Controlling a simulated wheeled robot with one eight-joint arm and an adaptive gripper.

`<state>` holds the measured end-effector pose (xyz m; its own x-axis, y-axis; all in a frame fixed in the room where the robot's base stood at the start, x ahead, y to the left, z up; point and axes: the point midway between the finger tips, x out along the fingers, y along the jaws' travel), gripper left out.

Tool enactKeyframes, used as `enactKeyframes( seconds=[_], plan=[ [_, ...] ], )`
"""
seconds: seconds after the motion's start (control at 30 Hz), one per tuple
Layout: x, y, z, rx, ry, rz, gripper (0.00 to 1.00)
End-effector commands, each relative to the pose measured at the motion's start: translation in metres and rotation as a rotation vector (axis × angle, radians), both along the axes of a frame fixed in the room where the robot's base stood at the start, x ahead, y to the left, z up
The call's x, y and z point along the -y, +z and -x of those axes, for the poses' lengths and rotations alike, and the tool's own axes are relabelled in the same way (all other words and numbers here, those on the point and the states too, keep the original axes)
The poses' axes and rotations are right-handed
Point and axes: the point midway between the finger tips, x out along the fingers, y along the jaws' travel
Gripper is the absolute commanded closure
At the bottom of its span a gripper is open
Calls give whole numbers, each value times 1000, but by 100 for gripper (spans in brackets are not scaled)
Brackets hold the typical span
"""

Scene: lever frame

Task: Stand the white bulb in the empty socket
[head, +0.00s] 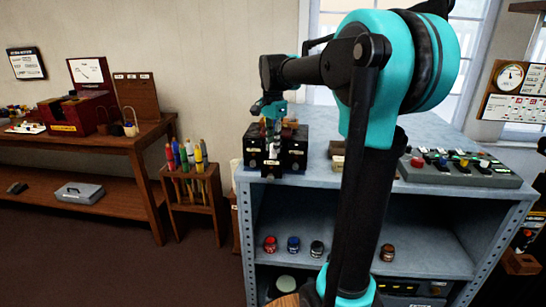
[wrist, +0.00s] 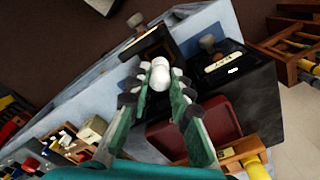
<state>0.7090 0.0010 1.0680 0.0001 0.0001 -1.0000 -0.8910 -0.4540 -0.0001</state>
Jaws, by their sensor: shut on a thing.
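My gripper (head: 272,122) is above the black blocks at the left front of the grey-blue cabinet top. In the wrist view my gripper (wrist: 160,82) has its green fingers closed around the white bulb (wrist: 160,72), whose round end shows between the fingertips. Black blocks with pale labels (wrist: 225,68) lie beyond the bulb in the wrist view. The same black blocks (head: 293,154) show in the head view, partly behind the gripper. I cannot make out the empty socket clearly, nor whether the bulb touches a block.
The cabinet top (head: 330,120) also carries a switch panel (head: 460,166) at the right. Several small jars stand on the shelf below. A rack of coloured tools (head: 190,185) stands on the floor to the left, beside a wooden bench (head: 90,150).

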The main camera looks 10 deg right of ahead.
Motion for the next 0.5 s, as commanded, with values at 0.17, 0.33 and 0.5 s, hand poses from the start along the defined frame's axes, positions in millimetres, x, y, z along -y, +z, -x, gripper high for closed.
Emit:
enactKeyframes(
  seconds=[0.17, 0.33, 0.5],
  plan=[
    [0, -10, 0, 0, 0, 0, 100],
    [0, -31, 0, 0, 0, 0, 100],
    [0, -45, 0, 0, 0, 0, 100]
  ],
)
